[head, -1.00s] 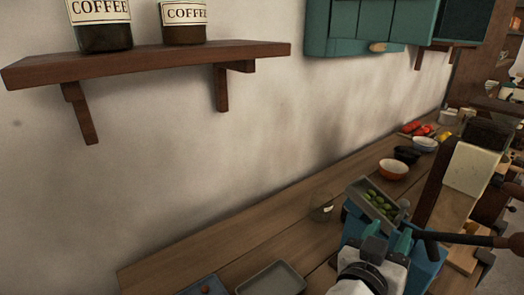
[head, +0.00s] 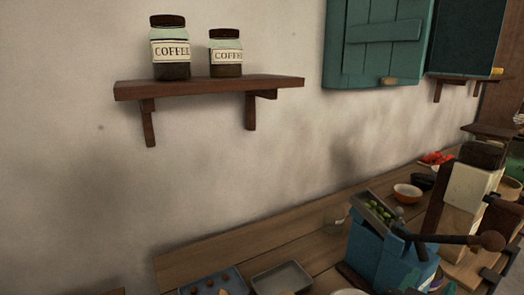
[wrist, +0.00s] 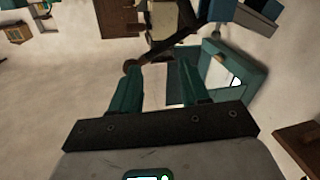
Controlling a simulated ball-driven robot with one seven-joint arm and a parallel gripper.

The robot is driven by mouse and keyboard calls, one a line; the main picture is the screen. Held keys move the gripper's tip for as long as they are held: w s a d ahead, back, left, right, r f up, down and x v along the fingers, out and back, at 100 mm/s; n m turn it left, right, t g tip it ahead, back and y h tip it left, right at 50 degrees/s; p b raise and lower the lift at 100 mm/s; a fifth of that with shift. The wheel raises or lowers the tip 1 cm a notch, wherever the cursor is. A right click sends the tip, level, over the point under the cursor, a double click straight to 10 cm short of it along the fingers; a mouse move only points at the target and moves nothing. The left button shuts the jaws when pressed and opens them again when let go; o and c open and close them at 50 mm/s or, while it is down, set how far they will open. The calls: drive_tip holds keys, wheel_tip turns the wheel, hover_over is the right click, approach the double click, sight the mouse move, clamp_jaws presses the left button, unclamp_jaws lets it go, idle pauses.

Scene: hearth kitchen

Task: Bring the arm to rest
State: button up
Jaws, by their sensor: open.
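My gripper (wrist: 160,84) shows in the wrist view, with its two teal fingers apart and nothing between them. Behind the fingers in that view are a plain pale surface, a dark bar with a round knob, and teal and white shapes that I cannot name for sure. In the head view the gripper is out of sight. A small pale rounded piece at the bottom edge there may be part of my arm.
A blue grinder-like machine (head: 375,255) with a tray of green fruit (head: 378,212) stands on the wooden counter (head: 215,256). A grey tray (head: 282,278), a blue tray (head: 225,280) and an orange bowl (head: 407,193) are near. A shelf (head: 215,86) holds two coffee jars (head: 170,50).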

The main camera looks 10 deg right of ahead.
drive_tip(key=s+d+f+n+g+y+p, duration=0.15)
drive_tip(key=s+f+y, duration=0.3)
drive_tip(key=f, duration=0.45)
drive_tip(key=s+d+f+n+g+y, duration=0.25)
drive_tip(key=s+f, duration=0.25)
drive_tip(key=f, duration=0.5)
drive_tip(key=s+a+f+n+g+y, duration=0.4)
drive_tip(key=s+a+f+y, duration=0.4)
drive_tip(key=s, duration=0.4)
wheel_tip(320, 180, down, 2)
drive_tip(key=shift+a+f+n+p, duration=0.15)
drive_tip(key=shift+a+n+p, duration=0.25)
drive_tip(key=shift+a+n, duration=0.2)
